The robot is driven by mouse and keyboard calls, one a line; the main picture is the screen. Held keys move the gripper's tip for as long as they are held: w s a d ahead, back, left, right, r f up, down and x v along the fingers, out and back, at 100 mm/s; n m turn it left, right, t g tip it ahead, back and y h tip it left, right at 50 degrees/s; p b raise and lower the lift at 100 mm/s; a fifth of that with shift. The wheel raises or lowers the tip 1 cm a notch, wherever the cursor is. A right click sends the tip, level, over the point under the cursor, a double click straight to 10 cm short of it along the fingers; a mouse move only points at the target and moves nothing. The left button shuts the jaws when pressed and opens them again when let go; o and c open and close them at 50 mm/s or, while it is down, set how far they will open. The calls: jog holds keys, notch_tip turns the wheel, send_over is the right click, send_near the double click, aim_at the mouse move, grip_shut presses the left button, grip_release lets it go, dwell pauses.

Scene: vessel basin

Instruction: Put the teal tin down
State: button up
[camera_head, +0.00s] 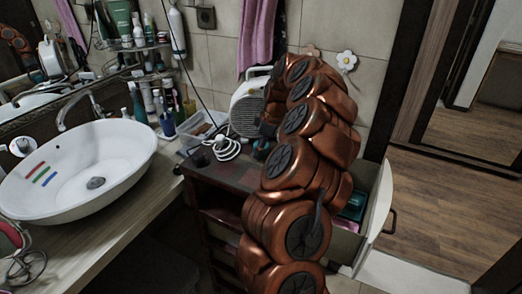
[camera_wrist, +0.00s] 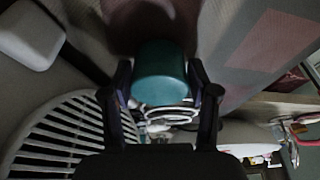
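The teal tin (camera_wrist: 160,78) sits between the two dark fingers of my gripper (camera_wrist: 160,92) in the wrist view, with a finger against each side. In the head view a small teal patch of the tin (camera_head: 261,144) shows beside my copper arm, above the dark cabinet top (camera_head: 228,170). My gripper (camera_head: 262,152) is mostly hidden there by my arm. I cannot tell whether the tin touches the cabinet top.
A white coiled cable (camera_head: 227,148) lies on the cabinet top, close to the tin. A white heater (camera_head: 250,108) stands behind. The white basin (camera_head: 80,170) is at left. An open drawer (camera_head: 372,215) at right holds teal and pinkish items.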

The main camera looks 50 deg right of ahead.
jog(key=c, duration=0.8)
jog(key=shift+r, duration=0.1)
